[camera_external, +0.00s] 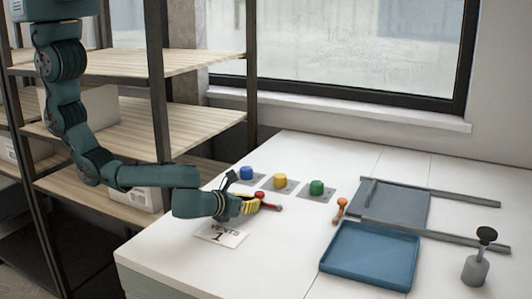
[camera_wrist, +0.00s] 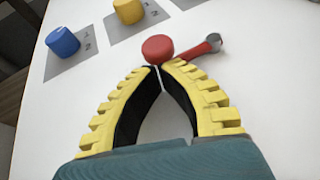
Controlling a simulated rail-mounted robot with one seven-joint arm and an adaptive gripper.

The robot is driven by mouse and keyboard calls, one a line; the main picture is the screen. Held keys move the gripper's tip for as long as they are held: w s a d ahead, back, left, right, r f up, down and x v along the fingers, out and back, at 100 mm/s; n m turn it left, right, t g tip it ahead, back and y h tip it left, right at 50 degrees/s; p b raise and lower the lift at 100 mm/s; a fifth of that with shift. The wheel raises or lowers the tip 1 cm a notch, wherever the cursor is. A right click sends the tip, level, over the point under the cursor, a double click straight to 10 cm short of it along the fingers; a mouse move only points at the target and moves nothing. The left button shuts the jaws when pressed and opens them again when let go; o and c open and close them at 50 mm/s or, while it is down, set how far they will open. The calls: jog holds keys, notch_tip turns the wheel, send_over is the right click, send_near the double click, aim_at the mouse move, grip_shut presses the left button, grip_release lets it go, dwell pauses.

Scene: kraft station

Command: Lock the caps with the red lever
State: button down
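The red lever (camera_external: 270,205) lies on the white table in front of the caps. In the wrist view its round red knob (camera_wrist: 157,48) is just beyond my fingertips, and its arm (camera_wrist: 192,51) runs right to a grey pivot. My gripper (camera_external: 257,200) has yellow ridged fingers, also in the wrist view (camera_wrist: 161,68); their tips are nearly together, with nothing visible between them. I cannot tell whether they touch the knob. The blue cap (camera_external: 247,172), yellow cap (camera_external: 280,181) and green cap (camera_external: 317,187) sit on grey plates in a row behind the lever.
A card reading VENTS 1 (camera_external: 221,236) lies below my gripper. An orange lever (camera_external: 340,209), a blue tray (camera_external: 368,285), a grey panel (camera_external: 400,208) between rails and a grey cylinder with a black knob (camera_external: 475,271) stand to the right. Wooden shelves (camera_external: 95,125) are at left.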

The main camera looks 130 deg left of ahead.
jog(key=shift+w+d+r+p, duration=0.2)
jog(key=shift+d+r+p, duration=0.25)
jog(key=shift+r+p, duration=0.1)
jog(key=s+v, duration=0.1)
jog(key=v, duration=0.3)
jog(key=f+p+v, duration=0.1)
jog(key=v, duration=0.3)
jog(key=s+v, duration=0.1)
jog(key=v, duration=0.3)
jog(key=shift+s+d+f+p, duration=0.25)
jog(key=shift+s+d+p, duration=0.1)
jog(key=shift+d, duration=0.2)
